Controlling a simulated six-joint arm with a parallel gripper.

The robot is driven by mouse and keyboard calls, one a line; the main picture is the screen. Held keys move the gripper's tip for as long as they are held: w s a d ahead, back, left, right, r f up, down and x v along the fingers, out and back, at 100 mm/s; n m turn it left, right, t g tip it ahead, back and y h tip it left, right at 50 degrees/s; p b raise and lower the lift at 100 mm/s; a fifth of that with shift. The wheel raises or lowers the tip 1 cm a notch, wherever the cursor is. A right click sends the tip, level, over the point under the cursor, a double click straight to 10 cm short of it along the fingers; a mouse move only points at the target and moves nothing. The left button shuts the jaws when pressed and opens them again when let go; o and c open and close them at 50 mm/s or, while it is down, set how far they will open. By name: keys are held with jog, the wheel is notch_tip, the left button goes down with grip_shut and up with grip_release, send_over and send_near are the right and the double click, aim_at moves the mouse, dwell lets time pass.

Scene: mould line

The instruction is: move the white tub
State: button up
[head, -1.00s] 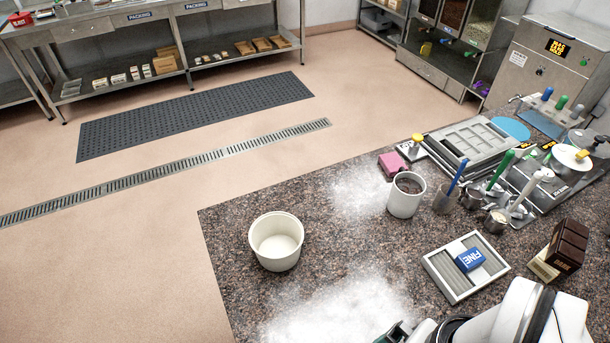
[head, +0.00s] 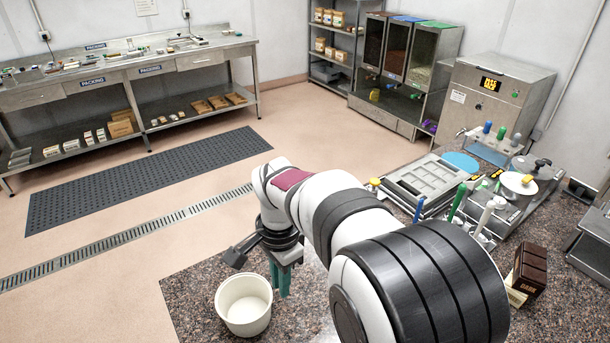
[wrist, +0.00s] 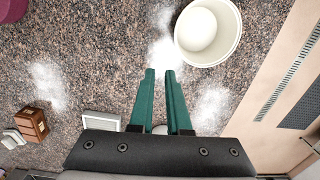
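The white tub (head: 243,324) stands upright on the speckled counter, near its left part, in the head view. It also shows at the top of the wrist view (wrist: 227,50), where its inside looks pale and empty. My gripper (head: 283,287) points down just right of the tub in the head view. In the wrist view its two green fingers (wrist: 160,73) are a narrow gap apart with nothing between them. The tub lies beyond and right of the fingertips there, apart from them. My arm hides part of the counter behind it.
White powder lies on the counter (wrist: 42,88) in patches. A pale tray (wrist: 103,121) and a brown carton (head: 530,268) stand on it. Moulding trays (head: 420,184) and tools occupy the far right. The counter edge and open floor (wrist: 262,90) lie beside the tub.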

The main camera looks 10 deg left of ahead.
aim_at(263, 309)
jog(key=shift+m, duration=0.4)
jog(key=a+f, duration=0.2)
jog(key=a, duration=0.1)
jog(key=w+a+f, duration=0.1)
jog(key=a+f, duration=0.1)
jog(key=a, duration=0.1)
jog(key=a+f, duration=0.3)
jog(key=shift+w+a, duration=0.2)
jog(key=shift+a, duration=0.05)
grip_shut()
notch_tip(263, 309, down, 10)
jog(key=shift+r, duration=0.2)
jog(key=shift+w+d+f, duration=0.1)
jog(key=shift+w+d, duration=1.1)
jog(key=shift+w, duration=0.05)
jog(key=shift+w+d, duration=0.2)
jog(key=shift+d, duration=0.05)
jog(key=w+d, duration=1.4)
jog(key=shift+w+d, duration=0.25)
jog(key=shift+s+a, duration=0.1)
